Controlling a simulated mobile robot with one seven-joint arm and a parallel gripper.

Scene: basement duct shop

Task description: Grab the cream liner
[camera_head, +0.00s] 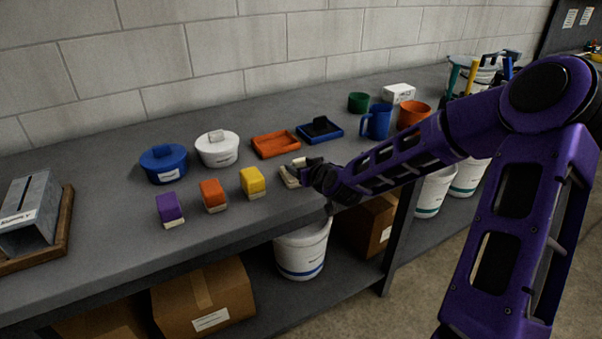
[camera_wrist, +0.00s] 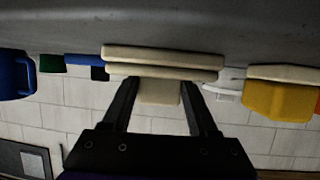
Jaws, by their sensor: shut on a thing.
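The cream liner (camera_head: 289,178) is at the bench's front part, right of the yellow block; my gripper partly hides it in the head view. In the wrist view, which is upside down, it shows as a long, layered cream slab (camera_wrist: 165,60) with a cream part between my fingers. My gripper (camera_head: 303,173) reaches in from the right. Its two dark fingers (camera_wrist: 160,92) are closed on that cream part. The slab is at or just over the grey bench top; I cannot tell whether it touches.
Yellow (camera_head: 253,182), orange (camera_head: 213,195) and purple (camera_head: 169,208) blocks stand in a row to the left. Behind are a blue pot (camera_head: 163,164), a white pot (camera_head: 217,149), an orange tray (camera_head: 275,145) and a blue tray (camera_head: 320,130). A blue mug (camera_head: 377,122) stands behind my arm.

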